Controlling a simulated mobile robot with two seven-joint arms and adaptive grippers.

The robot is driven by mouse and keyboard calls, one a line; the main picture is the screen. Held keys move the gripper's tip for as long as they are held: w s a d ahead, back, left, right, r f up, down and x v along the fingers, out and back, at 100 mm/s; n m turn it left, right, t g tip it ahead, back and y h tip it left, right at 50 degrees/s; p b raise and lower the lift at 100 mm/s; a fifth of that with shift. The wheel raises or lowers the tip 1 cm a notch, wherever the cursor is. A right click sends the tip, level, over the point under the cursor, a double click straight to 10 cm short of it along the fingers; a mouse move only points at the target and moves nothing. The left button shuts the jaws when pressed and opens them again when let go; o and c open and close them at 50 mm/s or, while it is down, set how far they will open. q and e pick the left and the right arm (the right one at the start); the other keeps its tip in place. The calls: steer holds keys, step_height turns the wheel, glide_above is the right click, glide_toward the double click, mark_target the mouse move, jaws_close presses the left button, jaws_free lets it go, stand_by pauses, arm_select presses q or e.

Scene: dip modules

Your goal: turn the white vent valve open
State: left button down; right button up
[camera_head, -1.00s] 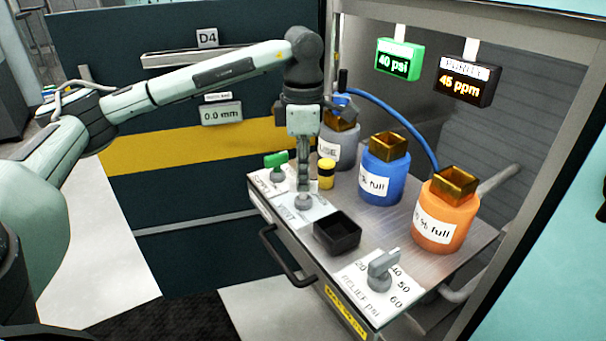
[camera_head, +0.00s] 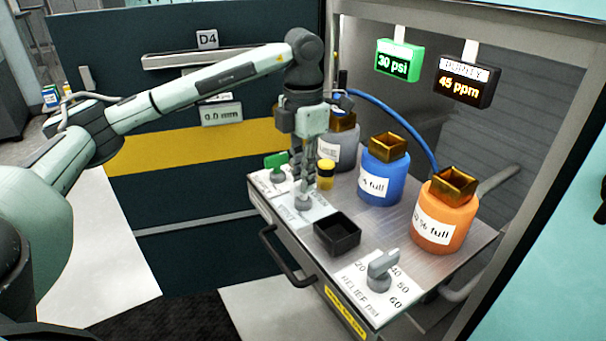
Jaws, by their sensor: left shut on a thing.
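The vent valve (camera_head: 304,204) sits on a white label plate (camera_head: 318,212) at the front left of the metal bench top. Its grey round base shows, but its handle is mostly hidden between my fingers. My left gripper (camera_head: 303,190) points straight down over it and is shut on the valve handle. A green-handled valve (camera_head: 275,162) stands just left of it on its own plate. The green display (camera_head: 398,64) reads 30 psi. My right gripper is not in view.
A small yellow-capped part (camera_head: 326,175) stands close right of the gripper. A black open box (camera_head: 338,236) and the grey relief knob (camera_head: 382,268) lie nearer. Grey, blue (camera_head: 381,183) and orange (camera_head: 443,222) bottles stand behind. The purity display (camera_head: 465,82) reads 45 ppm.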

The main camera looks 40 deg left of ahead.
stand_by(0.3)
arm_select(q)
steer(key=c, duration=1.5)
jaws_free()
steer(key=shift+c, duration=0.2)
step_height(320, 180, up, 12)
